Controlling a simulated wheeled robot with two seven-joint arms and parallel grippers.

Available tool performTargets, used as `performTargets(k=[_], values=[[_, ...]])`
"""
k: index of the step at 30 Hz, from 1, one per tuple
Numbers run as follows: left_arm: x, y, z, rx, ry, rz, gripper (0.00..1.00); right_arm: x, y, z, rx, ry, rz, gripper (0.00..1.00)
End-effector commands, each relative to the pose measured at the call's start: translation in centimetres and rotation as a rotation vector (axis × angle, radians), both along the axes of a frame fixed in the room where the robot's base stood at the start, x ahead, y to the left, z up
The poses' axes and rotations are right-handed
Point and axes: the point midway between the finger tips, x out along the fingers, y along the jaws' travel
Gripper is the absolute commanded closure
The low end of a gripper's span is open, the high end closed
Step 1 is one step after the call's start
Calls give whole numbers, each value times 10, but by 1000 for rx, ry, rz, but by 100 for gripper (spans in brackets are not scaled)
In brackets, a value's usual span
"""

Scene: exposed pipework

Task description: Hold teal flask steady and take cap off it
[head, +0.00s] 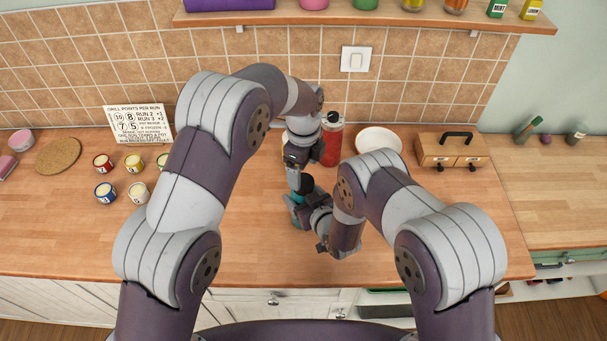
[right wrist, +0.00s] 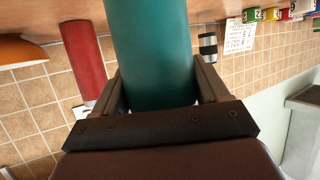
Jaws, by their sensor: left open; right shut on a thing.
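The teal flask (head: 296,206) stands on the wooden counter, mostly hidden by my right gripper in the head view. Its black cap (head: 306,184) shows at the top. My right gripper (head: 303,209) is shut on the flask body; the right wrist view shows the teal flask (right wrist: 152,45) between both fingers (right wrist: 155,88). My left gripper (head: 294,178) is open, pointing down just beside and above the cap. I cannot tell whether its fingers touch the cap.
A red bottle (head: 332,142) stands just behind the flask. A white plate (head: 378,140) and a wooden box (head: 452,150) are to the right. Several small paint cups (head: 104,163) and a sign (head: 140,123) are at left. The counter front is clear.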

Motion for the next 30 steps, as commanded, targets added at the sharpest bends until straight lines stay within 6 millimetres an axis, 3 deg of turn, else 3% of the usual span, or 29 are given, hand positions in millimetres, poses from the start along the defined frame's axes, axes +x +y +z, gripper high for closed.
performTargets(k=[6, 8, 21, 30], values=[[0, 0, 32, 1, 1, -253, 19, 1, 0, 1, 2, -4, 0, 100], [0, 0, 34, 1, 3, -291, 19, 1, 0, 1, 2, -4, 0, 100], [-1, 0, -37, 2, 4, -296, 19, 1, 0, 1, 2, -4, 0, 100], [0, 0, -44, 1, 1, -295, 19, 1, 0, 1, 2, -4, 0, 100]])
